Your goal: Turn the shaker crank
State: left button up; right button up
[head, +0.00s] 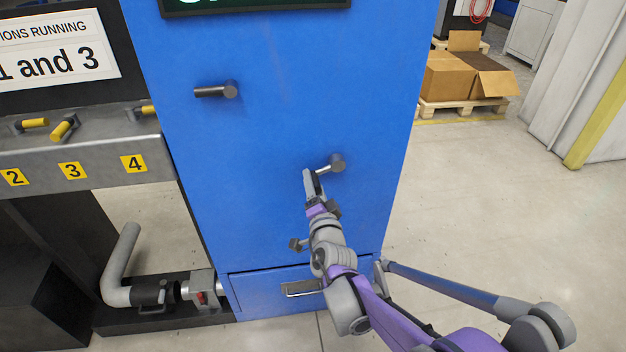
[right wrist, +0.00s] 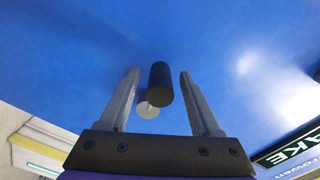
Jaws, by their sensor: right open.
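The blue cabinet (head: 290,110) carries a crank handle (head: 337,162) at its middle right, a short bar on a round grey hub. My right gripper (head: 313,176) is at this handle, with its fingers pointing at the cabinet face. In the right wrist view the dark cylindrical handle (right wrist: 160,84) and its grey shaft (right wrist: 147,109) show between the two open fingers (right wrist: 158,82), with gaps on both sides. The fingers are not closed on it. My left gripper is not in view.
Another bar handle (head: 214,91) sits higher left on the cabinet. A drawer with a metal pull (head: 303,288) is below. At left a grey rail (head: 100,170) carries yellow handles and number labels. Cardboard boxes on a pallet (head: 455,108) stand at back right; the right floor is clear.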

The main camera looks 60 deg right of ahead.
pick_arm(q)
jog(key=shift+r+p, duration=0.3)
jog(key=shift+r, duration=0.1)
pick_arm(e)
jog(key=v, duration=0.8)
jog(key=shift+s, duration=0.25)
jog(key=shift+a, duration=0.15)
